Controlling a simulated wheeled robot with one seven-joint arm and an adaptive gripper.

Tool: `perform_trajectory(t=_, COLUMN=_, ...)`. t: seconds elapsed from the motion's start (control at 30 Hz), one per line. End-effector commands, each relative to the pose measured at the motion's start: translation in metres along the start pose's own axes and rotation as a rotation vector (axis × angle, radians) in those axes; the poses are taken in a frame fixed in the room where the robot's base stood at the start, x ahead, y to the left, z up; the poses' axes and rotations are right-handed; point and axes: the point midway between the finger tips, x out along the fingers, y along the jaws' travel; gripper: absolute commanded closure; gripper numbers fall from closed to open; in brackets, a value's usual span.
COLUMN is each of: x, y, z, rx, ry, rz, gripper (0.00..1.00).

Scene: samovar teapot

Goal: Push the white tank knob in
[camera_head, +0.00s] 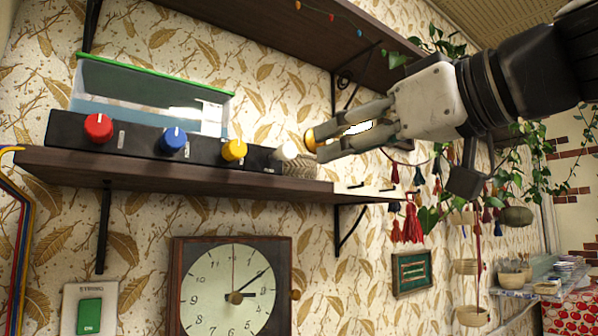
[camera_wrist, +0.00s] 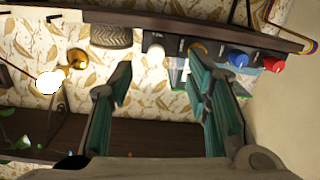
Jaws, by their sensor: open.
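The white tank knob (camera_head: 290,151) is at the right end of the black panel (camera_head: 200,150) under the tank. In the wrist view, which is upside down, the white knob (camera_wrist: 155,54) shows between the fingers, beyond their tips. My gripper (camera_head: 317,145) is open and empty, with its fingertips just right of the white knob in the head view. A small gap seems to lie between tips and knob; contact cannot be told. The gripper also shows in the wrist view (camera_wrist: 160,75). The glass tank (camera_head: 150,95) has a green top edge.
The red (camera_head: 99,127), blue (camera_head: 173,139) and yellow (camera_head: 234,150) knobs sit left of the white one. A woven round thing (camera_head: 301,167) stands beside it on the shelf (camera_head: 200,178). A lit brass wall lamp (camera_wrist: 77,58) is close by. Another shelf (camera_head: 290,35) hangs above.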

Motion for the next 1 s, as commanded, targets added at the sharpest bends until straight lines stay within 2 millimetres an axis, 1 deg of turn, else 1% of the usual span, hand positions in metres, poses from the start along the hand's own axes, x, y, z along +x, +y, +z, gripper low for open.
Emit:
perform_trajectory(t=0.03, x=-0.002, y=0.001, z=-0.013, rx=-0.016, ry=0.028, rz=0.001, gripper=0.55)
perform_trajectory(t=0.1, x=-0.001, y=0.001, z=-0.021, rx=-0.028, ry=0.048, rz=0.001, gripper=0.55)
perform_trajectory(t=0.17, x=0.002, y=0.001, z=-0.023, rx=-0.031, ry=0.053, rz=0.001, gripper=0.55)
perform_trajectory(t=0.27, x=0.012, y=0.001, z=-0.023, rx=-0.03, ry=0.052, rz=0.001, gripper=0.55)
perform_trajectory(t=0.37, x=0.028, y=0.001, z=-0.023, rx=-0.028, ry=0.049, rz=0.0, gripper=0.55)
perform_trajectory(t=0.7, x=0.094, y=0.001, z=-0.027, rx=-0.028, ry=0.049, rz=0.0, gripper=0.55)
perform_trajectory(t=0.8, x=0.11, y=0.001, z=-0.027, rx=-0.027, ry=0.049, rz=0.0, gripper=0.55)
perform_trajectory(t=0.9, x=0.122, y=0.001, z=-0.028, rx=-0.028, ry=0.05, rz=0.0, gripper=0.55)
perform_trajectory(t=1.0, x=0.13, y=0.001, z=-0.028, rx=-0.029, ry=0.051, rz=0.002, gripper=0.55)
